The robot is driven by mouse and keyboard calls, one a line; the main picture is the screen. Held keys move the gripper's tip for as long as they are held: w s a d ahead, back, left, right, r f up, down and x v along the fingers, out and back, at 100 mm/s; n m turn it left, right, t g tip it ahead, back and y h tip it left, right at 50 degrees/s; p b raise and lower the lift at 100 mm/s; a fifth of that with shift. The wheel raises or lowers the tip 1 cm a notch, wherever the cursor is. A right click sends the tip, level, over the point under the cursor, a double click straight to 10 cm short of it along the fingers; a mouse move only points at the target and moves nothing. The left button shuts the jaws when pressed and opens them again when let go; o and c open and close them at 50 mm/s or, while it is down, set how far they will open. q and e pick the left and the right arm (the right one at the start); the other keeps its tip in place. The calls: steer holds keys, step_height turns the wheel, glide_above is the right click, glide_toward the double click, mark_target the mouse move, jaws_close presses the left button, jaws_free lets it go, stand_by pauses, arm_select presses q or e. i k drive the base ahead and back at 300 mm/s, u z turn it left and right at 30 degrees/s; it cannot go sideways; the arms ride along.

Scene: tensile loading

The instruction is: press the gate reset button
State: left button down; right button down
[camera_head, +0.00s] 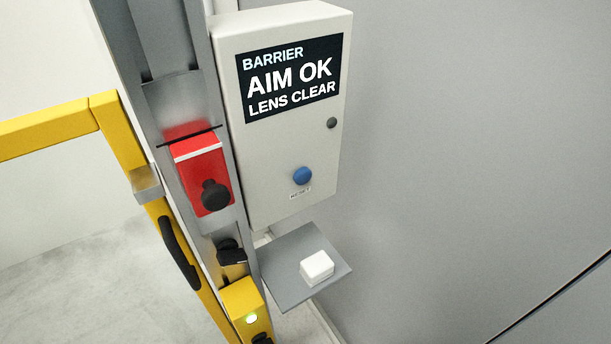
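The gate reset button is a round blue button (302,176) low on the front of a light grey control box (270,160), with a small label under it that seems to read RESET. The box's black display (290,80) reads BARRIER, AIM OK, LENS CLEAR. Nothing covers the button. Neither of my grippers shows in the head view.
A grey post left of the box carries a red unit (198,172) with a black knob. A yellow gate frame (60,128) stands further left. A yellow unit (243,305) shows a green light. Below the box, a small shelf (283,257) holds a white block (316,267).

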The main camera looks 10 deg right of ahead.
mark_target(303, 174)
steer(key=z, duration=2.4)
steer(key=k, duration=0.55)
steer(key=u, duration=1.8)
